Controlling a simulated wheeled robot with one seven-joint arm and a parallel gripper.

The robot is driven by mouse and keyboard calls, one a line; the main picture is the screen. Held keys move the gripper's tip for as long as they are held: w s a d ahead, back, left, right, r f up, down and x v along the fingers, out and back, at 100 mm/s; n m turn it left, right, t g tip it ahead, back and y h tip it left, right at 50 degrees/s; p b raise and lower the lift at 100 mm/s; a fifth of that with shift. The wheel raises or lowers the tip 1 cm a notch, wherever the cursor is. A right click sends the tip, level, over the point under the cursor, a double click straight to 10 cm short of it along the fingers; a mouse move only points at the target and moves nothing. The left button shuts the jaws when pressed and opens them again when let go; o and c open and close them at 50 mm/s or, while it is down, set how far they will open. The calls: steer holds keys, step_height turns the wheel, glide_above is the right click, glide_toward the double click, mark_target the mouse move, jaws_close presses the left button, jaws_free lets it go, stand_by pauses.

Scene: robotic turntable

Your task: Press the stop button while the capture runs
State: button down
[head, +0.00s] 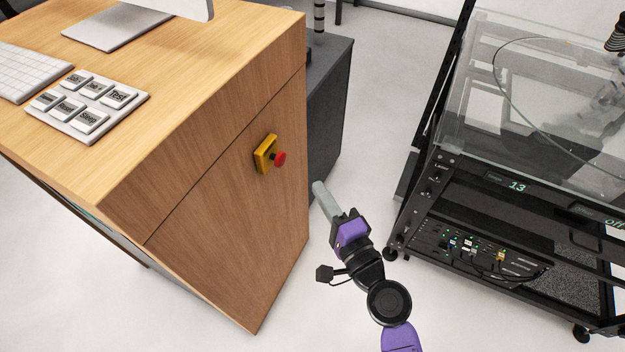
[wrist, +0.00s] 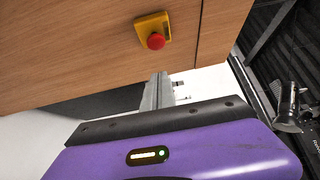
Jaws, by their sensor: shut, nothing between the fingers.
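A red mushroom button (head: 279,158) sits on a yellow box (head: 264,154) on the wooden side panel of the desk. The red button (wrist: 156,41) and yellow box (wrist: 143,27) also show at the top of the wrist view. A white keypad (head: 64,125) with several labelled grey keys lies on the desk top; one key reads "Test", one seems to read "Sleep", and the others are hard to read. My gripper (head: 318,187) is shut and empty, below and right of the red button and apart from it. Its fingers (wrist: 158,88) point toward the panel.
The wooden desk (head: 190,80) holds a keyboard (head: 30,72) and a monitor stand (head: 117,27). A dark cabinet (head: 330,110) stands behind it. At right is a black rack with a glass enclosure (head: 540,100) and a display (head: 517,186) showing 13. Open floor lies between desk and rack.

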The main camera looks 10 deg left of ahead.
steer(key=shift+b+v, duration=0.35)
steer(key=shift+v, duration=1.75)
steer(key=s+d+r+n+t+h, duration=0.2)
steer(key=s+d+n+h, duration=0.5)
steer(key=s+d, duration=0.6)
steer(key=s+d+r+n+g+h, duration=0.1)
steer(key=s+d+n, duration=0.1)
steer(key=s, duration=0.7)
steer(key=s+d+r+n+g+h, duration=0.1)
steer(key=s+d, duration=0.4)
steer(key=s, duration=0.5)
steer(key=shift+d+n+h, duration=0.2)
steer(key=shift+n+h, duration=0.3)
steer(key=shift+n, duration=0.3)
